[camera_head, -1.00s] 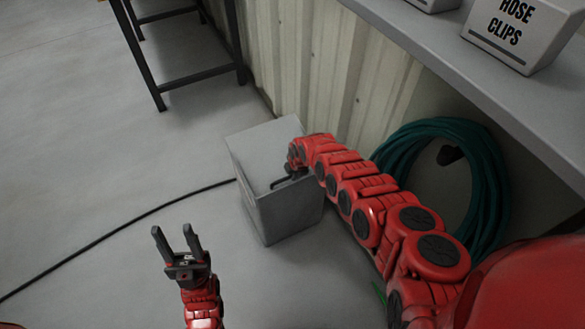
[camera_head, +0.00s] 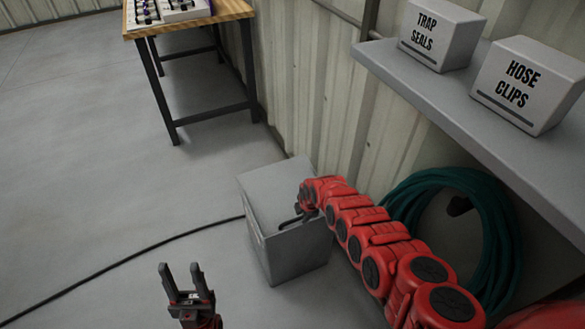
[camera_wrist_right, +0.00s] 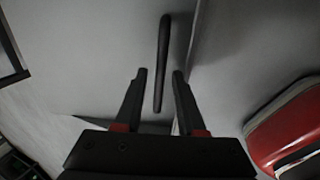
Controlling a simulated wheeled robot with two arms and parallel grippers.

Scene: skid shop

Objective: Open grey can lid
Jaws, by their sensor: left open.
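The grey can (camera_head: 270,190) is a box-shaped bin standing on the floor against the corrugated wall, and its lid looks shut. My right gripper (camera_head: 298,213) is at the near right part of its top, partly hidden by its own wrist. In the right wrist view, my right gripper (camera_wrist_right: 160,73) is open, its two fingers on either side of a thin dark bar handle (camera_wrist_right: 164,50) on a grey surface. Whether the fingers touch the bar is not clear. My left gripper (camera_head: 182,268) is open and empty, over the floor to the left of the can.
A grey shelf (camera_head: 440,98) with boxes marked Trap Seals (camera_head: 440,35) and Hose Clips (camera_head: 528,85) overhangs on the right. A coiled green hose (camera_head: 490,220) hangs below it. A wood-topped table (camera_head: 215,16) stands behind. A black cable (camera_head: 130,265) crosses otherwise clear floor.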

